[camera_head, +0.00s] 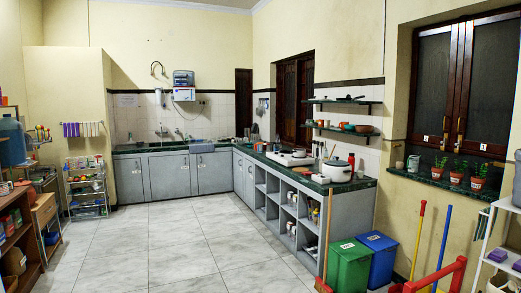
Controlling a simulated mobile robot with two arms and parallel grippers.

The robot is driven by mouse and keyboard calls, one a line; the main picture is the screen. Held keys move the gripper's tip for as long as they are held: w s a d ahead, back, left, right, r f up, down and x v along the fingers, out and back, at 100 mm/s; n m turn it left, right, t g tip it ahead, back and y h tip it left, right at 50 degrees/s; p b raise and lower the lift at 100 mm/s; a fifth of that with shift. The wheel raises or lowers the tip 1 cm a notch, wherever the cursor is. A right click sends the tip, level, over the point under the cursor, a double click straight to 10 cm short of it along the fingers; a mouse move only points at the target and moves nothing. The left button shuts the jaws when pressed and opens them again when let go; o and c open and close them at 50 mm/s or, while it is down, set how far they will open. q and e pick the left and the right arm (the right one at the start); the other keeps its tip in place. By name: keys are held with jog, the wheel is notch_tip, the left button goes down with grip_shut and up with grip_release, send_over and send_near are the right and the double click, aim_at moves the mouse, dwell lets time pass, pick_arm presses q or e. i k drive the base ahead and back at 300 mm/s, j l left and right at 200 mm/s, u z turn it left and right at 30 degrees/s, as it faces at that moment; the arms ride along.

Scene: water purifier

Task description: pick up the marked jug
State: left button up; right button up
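A large blue water jug (11,142) stands at the far left edge on a shelf unit, partly cut off by the frame. I cannot make out a mark on it. A small pale jug-like object (413,163) stands on the window sill at the right, too small to identify surely. Neither of my grippers is in view.
The tiled floor (185,255) is clear in the middle. An L-shaped counter (170,175) runs along the back and right, with a white pot (337,172) on it. A green bin (348,268) and blue bin (378,258) stand at right. A wire rack (86,187) is at left.

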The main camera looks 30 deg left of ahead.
aim_at(259, 145)
jog(key=i+j+u, duration=0.35)
jog(key=j, duration=0.25)
jog(key=i+j+u, duration=0.3)
jog(key=i+j, duration=0.2)
jog(key=i+j+u, duration=0.35)
jog(key=i, duration=0.15)
jog(key=i+j+u, duration=0.35)
jog(key=i, duration=0.15)
jog(key=i+u, duration=0.35)
jog(key=i, duration=0.2)
jog(key=i+z, duration=0.15)
jog(key=i, duration=0.4)
jog(key=i+j+z, duration=0.15)
jog(key=i, duration=0.45)
jog(key=i+j+z, duration=0.15)
jog(key=i, duration=0.4)
jog(key=i+j+z, duration=0.1)
jog(key=i, duration=0.45)
jog(key=i+l+z, duration=0.25)
jog(key=i, duration=1.05)
jog(key=i+l+z, duration=0.15)
jog(key=i+z, duration=0.15)
jog(key=i, duration=1.05)
jog(key=i+u, duration=0.35)
jog(key=i, duration=0.75)
